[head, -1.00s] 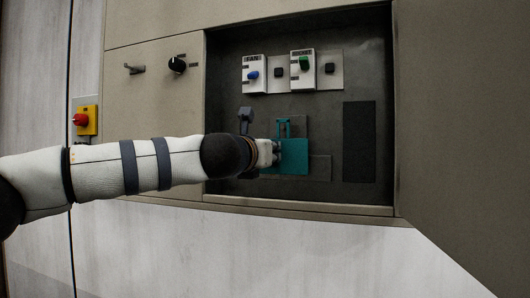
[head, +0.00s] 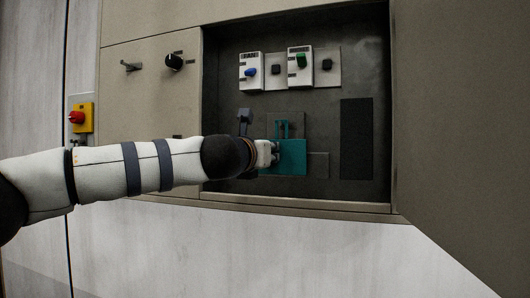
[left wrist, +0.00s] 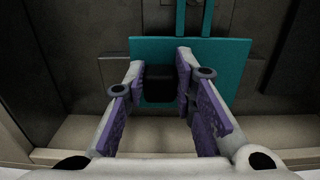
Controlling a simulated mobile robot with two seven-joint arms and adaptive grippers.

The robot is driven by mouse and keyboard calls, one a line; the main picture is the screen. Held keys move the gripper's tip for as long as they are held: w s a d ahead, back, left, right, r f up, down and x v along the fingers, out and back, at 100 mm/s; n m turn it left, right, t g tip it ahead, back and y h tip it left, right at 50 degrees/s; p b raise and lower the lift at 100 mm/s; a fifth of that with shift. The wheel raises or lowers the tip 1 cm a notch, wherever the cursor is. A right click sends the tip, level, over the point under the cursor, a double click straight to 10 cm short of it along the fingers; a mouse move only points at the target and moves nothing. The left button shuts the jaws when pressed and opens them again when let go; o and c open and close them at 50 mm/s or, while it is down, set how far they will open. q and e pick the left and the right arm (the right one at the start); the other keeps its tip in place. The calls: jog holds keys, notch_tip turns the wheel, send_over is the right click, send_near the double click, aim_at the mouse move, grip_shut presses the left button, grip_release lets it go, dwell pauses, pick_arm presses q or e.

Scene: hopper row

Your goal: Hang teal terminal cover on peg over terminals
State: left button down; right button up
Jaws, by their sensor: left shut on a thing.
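The teal terminal cover (head: 292,158) is a flat plate with a narrow upright loop (head: 282,130) on top. It stands upright inside the recessed panel, in front of a grey plate. My left gripper (head: 272,153) is at its left side, shut on the cover. In the left wrist view, the fingertips (left wrist: 160,68) lie either side of a dark block (left wrist: 158,86) on the teal plate (left wrist: 222,60). I cannot tell whether the loop is around a peg; the terminals are not clearly visible.
The recess's lower edge (head: 300,205) runs below.

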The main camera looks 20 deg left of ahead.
pick_arm(q)
jog(key=shift+r, duration=0.15)
jog(key=c, duration=1.2)
grip_release()
jog(key=shift+c, duration=0.2)
jog(key=s, duration=1.2)
jog(key=shift+a, duration=0.2)
